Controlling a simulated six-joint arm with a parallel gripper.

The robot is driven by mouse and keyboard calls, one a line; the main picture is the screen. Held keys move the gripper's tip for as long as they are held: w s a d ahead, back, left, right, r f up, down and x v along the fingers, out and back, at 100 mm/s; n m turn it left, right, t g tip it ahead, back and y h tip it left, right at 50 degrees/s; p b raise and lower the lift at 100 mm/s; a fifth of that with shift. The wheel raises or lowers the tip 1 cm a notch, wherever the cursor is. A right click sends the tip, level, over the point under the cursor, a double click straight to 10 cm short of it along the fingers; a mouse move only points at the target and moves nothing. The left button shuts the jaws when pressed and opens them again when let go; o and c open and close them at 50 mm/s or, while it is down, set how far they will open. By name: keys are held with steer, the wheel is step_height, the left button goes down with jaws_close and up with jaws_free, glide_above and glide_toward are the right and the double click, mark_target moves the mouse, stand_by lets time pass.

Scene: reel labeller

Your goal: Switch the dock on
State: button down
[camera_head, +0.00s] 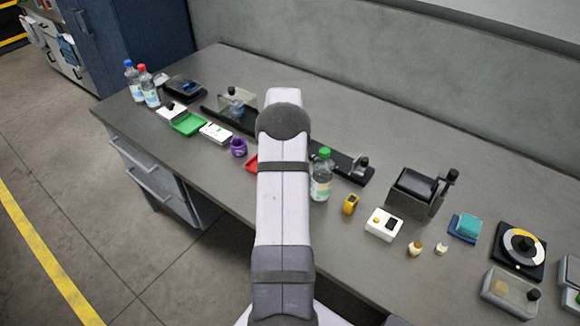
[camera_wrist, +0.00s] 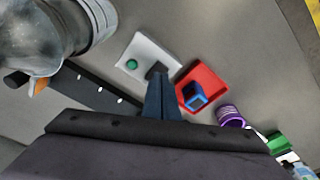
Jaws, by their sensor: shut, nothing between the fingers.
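A white box (camera_wrist: 139,62) with a round green button or lamp (camera_wrist: 132,64) and a black switch-like part (camera_wrist: 156,70) lies on the bench in the wrist view. It is the likeliest dock, but no label is readable. My gripper (camera_wrist: 160,80) is shut and empty, its fingertips overlapping the black part in the picture. I cannot tell whether they touch it, or whether the green part is lit. In the head view my arm hides the gripper and this box.
A red tray (camera_wrist: 212,81) with a blue block (camera_wrist: 193,96) sits right beside the white box; a purple cup (camera_wrist: 230,115) is beyond. A black rail (camera_wrist: 97,92) runs at left. The head view shows a green-capped bottle (camera_head: 321,178) and another white box (camera_head: 383,226) to the right.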

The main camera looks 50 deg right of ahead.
step_height(320, 180, up, 5)
steer(key=p, duration=0.3)
stand_by(0.7)
